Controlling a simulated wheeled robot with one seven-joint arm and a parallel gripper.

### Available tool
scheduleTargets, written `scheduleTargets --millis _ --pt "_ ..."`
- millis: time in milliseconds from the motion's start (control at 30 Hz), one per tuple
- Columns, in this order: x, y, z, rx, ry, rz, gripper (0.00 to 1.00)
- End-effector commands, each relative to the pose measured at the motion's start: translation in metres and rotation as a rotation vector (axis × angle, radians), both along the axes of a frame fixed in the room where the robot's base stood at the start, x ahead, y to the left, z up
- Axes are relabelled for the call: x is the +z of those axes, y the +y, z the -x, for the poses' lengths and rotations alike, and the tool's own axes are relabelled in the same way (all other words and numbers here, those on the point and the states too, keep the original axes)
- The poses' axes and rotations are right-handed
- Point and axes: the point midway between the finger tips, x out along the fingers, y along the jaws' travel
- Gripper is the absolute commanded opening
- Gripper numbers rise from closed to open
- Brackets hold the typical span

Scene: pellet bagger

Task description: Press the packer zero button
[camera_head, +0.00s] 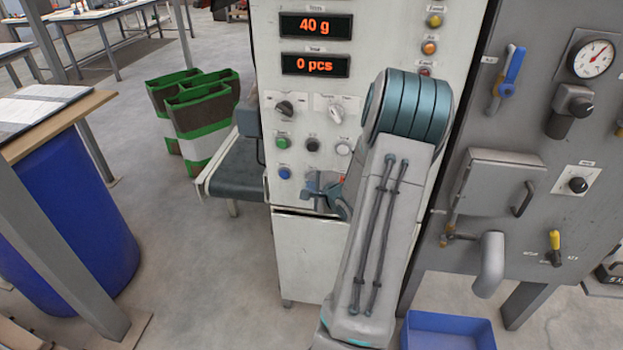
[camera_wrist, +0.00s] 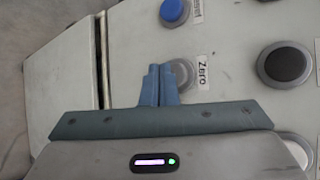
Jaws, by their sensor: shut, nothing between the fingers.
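The zero button is a pale grey round button (camera_wrist: 184,72) beside a label reading "Zero" in the wrist view. My gripper (camera_wrist: 159,70) is shut and empty. Its fingertips overlap the button's left part in that view; whether they touch it I cannot tell. In the head view my gripper (camera_head: 312,180) is at the lower button row of the white packer panel (camera_head: 268,60). It hides the zero button there.
A blue button (camera_head: 284,173) is left of my gripper. Green (camera_head: 282,143), black (camera_head: 312,144) and white (camera_head: 343,148) buttons sit above. A grey valve panel (camera_head: 540,130) stands at right.

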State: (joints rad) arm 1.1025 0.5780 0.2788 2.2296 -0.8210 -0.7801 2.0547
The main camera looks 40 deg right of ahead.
Motion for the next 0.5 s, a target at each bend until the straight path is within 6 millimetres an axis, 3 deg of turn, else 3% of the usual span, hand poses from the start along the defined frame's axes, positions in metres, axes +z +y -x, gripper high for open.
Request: scheduleTargets --millis 333,500 --pt "0.000 0.002 0.002 0.000 -0.001 0.000 0.00" --pt "0.000 0.013 0.011 0.000 0.001 -0.001 0.00"
